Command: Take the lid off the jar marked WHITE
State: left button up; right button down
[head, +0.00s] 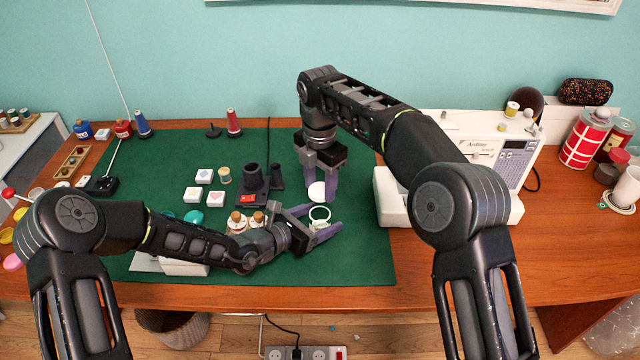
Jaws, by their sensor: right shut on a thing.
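A small jar (319,222) stands on the green mat, its round white rim showing. I cannot read any marking on it. My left gripper (325,216) is open, with its purple fingers spread on either side of the jar. A round white lid (316,193) is just behind the jar, apart from its rim. My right gripper (321,186) points down from above and is shut on the lid. Two other jars with cork tops (237,216) (258,217) stand left of my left gripper, partly hidden by my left arm.
The green mat (360,250) is clear to the right of the jar. A white sewing machine (395,208) stands close on the right. Several white blocks (204,176), a spool (224,175) and a dark stand (250,180) are on the left.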

pick_arm(q)
jog(key=shift+o, duration=0.2)
jog(key=shift+a, duration=0.1)
jog(key=v, duration=1.2)
pick_arm(e)
jog(key=shift+f, duration=0.2)
pick_arm(q)
jog(key=shift+s, duration=0.1)
